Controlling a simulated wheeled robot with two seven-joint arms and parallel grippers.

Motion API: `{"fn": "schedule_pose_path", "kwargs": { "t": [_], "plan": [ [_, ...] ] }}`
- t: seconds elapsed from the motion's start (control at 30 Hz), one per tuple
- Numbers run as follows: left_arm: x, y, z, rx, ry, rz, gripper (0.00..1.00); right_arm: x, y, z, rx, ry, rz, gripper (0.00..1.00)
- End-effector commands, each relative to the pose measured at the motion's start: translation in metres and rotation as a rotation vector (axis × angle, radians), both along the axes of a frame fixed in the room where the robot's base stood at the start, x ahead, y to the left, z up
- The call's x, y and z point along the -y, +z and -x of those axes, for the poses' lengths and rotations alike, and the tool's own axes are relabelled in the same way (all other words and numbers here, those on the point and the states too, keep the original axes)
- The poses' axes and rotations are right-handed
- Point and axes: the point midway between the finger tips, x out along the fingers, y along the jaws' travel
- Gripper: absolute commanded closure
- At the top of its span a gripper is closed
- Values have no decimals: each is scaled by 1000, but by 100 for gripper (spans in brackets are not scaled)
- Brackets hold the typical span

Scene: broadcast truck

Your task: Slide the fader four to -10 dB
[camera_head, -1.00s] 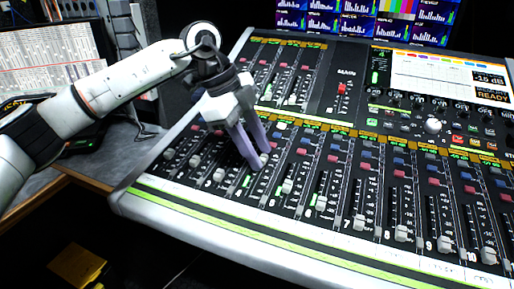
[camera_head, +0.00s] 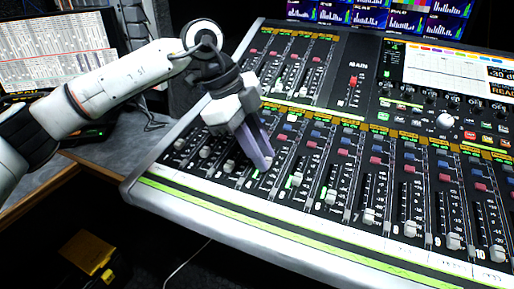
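My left gripper (camera_head: 264,164) reaches down onto the mixing console (camera_head: 200,205) in the camera_head view. Its two purple-grey fingers lie close together, with their tips at the slot of fader four, the fourth from the left in the lower row. The cap of fader four is mostly hidden by the fingertips. I cannot tell whether the fingers grip the cap or only touch it. The readout on the console screen (camera_head: 445,70) shows about -30 dB. My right gripper is not in view.
The fader three cap (camera_head: 229,166) and the fader five cap (camera_head: 297,180) stand close on either side. More faders run to the right. A monitor (camera_head: 60,55) stands at the left. A yellow box (camera_head: 88,252) is on the floor.

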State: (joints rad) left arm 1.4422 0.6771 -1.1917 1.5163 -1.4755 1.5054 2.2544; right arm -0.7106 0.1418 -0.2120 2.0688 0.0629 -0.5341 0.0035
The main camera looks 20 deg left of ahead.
Motion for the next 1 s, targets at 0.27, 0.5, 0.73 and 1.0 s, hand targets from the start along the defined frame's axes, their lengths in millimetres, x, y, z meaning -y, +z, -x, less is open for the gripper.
{"fn": "schedule_pose_path", "kwargs": {
  "t": [0.27,0.5,0.73,1.0],
  "plan": [
    [-1,0,0,0,2,0,62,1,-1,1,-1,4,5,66],
    [-5,9,1,2,3,1,62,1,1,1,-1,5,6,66],
    [-21,49,4,3,3,1,62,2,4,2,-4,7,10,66],
    [-38,87,8,2,3,1,62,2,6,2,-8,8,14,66]
  ]
}}
